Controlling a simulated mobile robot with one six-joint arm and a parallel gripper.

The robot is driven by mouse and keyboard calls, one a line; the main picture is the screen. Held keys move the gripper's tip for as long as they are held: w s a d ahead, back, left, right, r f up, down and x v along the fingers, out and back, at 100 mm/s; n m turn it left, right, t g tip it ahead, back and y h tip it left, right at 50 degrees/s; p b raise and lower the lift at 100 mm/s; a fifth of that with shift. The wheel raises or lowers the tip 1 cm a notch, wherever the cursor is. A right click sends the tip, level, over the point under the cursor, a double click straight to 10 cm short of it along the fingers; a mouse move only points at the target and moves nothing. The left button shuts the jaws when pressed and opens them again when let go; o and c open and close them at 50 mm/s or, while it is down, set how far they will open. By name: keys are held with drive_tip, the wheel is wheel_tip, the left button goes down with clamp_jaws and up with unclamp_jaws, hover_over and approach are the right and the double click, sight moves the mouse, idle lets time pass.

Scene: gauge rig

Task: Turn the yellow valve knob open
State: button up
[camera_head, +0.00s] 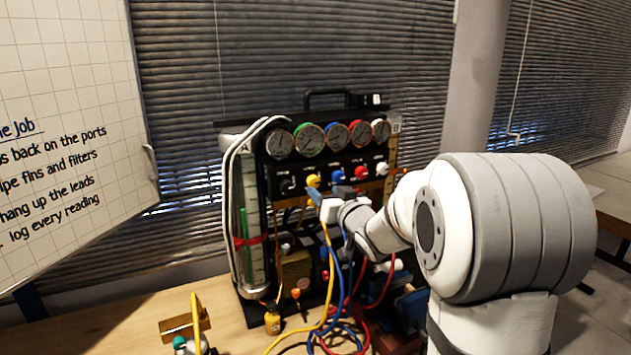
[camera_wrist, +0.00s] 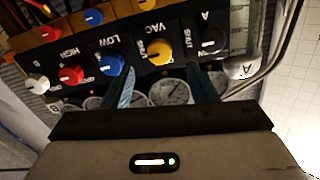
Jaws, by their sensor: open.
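The yellow valve knob (camera_head: 313,180) is on the black panel, below the row of gauges. In the wrist view, which is upside down, the yellow knob (camera_wrist: 159,52) sits by the labels VAC and SHUT. My gripper (camera_wrist: 160,72) is open, with one blue finger to each side of the yellow knob's line. The knob shows just past the fingertips, and nothing is between the jaws. In the head view my gripper (camera_head: 316,198) is close in front of and just below the knob. I cannot tell whether a fingertip touches it.
Neighbouring knobs are black (camera_wrist: 211,41), blue (camera_wrist: 112,65), red (camera_wrist: 71,75) and white (camera_wrist: 37,83). Gauges (camera_head: 310,139) line the panel above. Yellow, blue and red hoses (camera_head: 327,300) hang below my gripper.

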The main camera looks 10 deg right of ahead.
sight(315, 183)
drive_tip(key=p+x, duration=0.1)
drive_tip(key=x, duration=0.5)
drive_tip(key=shift+w+p, duration=0.15)
drive_tip(key=shift+p, duration=0.2)
drive_tip(key=c, duration=1)
drive_tip(key=shift+o, duration=0.2)
